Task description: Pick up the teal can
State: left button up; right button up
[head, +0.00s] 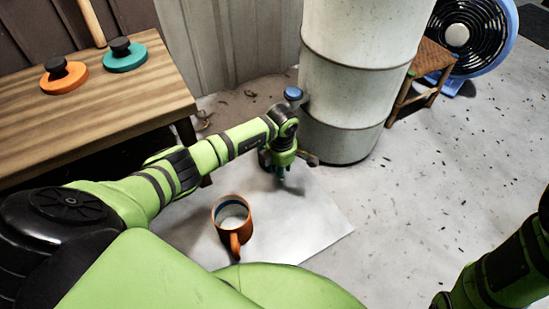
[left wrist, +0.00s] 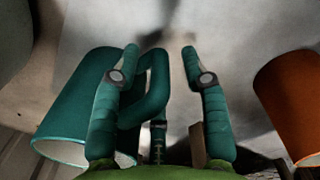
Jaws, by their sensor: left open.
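In the head view my left gripper (head: 281,172) points down over the pale sheet, and I cannot make out the can behind my arm. My right arm shows at the lower right, but its gripper is out of view.
An orange mug (head: 233,213) stands on the pale sheet (head: 310,228); it also shows in the left wrist view (left wrist: 290,98). A large pale drum (head: 352,85) stands behind my gripper. A wooden table (head: 95,105), stool (head: 428,60) and fan (head: 462,38) stand around. The right floor is clear.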

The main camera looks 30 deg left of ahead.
pick_arm(q)
grip_shut()
jog(key=shift+r, duration=0.1)
